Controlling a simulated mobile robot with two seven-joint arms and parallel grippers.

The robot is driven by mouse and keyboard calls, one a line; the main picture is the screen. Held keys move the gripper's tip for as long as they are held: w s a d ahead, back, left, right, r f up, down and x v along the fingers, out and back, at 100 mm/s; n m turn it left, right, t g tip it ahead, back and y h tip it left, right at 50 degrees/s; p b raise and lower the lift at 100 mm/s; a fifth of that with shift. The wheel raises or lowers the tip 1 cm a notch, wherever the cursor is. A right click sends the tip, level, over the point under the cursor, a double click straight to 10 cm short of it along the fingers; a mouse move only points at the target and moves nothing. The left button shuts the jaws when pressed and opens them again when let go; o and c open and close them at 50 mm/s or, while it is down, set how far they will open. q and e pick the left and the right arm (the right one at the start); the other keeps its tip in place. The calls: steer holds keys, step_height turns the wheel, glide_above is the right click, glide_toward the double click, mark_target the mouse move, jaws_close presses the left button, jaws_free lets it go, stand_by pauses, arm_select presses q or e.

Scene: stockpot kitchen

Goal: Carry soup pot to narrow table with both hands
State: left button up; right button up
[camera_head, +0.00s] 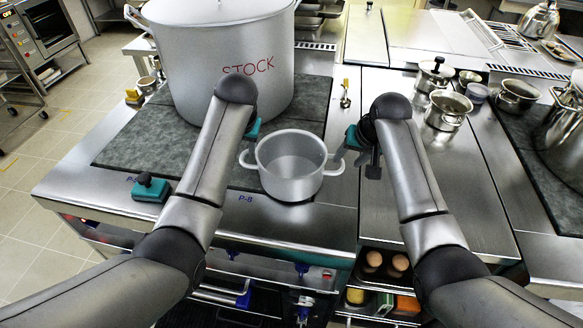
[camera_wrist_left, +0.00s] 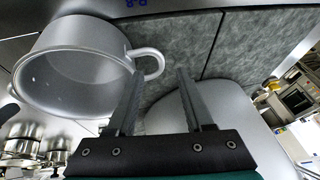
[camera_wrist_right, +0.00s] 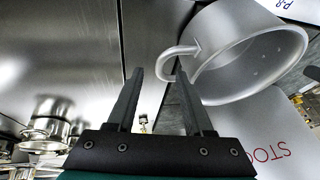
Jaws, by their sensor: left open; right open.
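The soup pot (camera_head: 290,180) is a small open silver pot with two side handles, standing upright near the front edge of the dark cooktop. It looks empty. My left gripper (camera_head: 254,134) is just left of the pot, mostly hidden behind its own arm. In the left wrist view its open fingers (camera_wrist_left: 157,92) point toward the pot's handle (camera_wrist_left: 150,64). My right gripper (camera_head: 352,146) is just right of the pot's other handle. In the right wrist view its open fingers (camera_wrist_right: 158,92) sit close to that handle (camera_wrist_right: 176,62). Which table is the narrow one, I cannot tell.
A large stockpot (camera_head: 215,60) marked STOCK stands behind the soup pot. A teal-and-black item (camera_head: 151,188) lies at the front left edge.

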mark_target(240, 160)
arm_select(q)
steer(key=shift+x, duration=4.45)
arm_select(e)
steer(key=shift+x, duration=4.4)
arm_select(q)
steer(key=shift+c, duration=0.2)
arm_select(e)
steer(key=shift+c, duration=0.2)
arm_select(q)
steer(key=c, duration=0.7)
arm_select(e)
steer(key=c, duration=0.7)
arm_select(q)
jaws_close()
arm_select(e)
jaws_close()
arm_select(q)
steer(key=shift+a, duration=0.25)
arm_select(e)
steer(key=shift+d+f, duration=0.1)
steer(key=shift+d, duration=0.1)
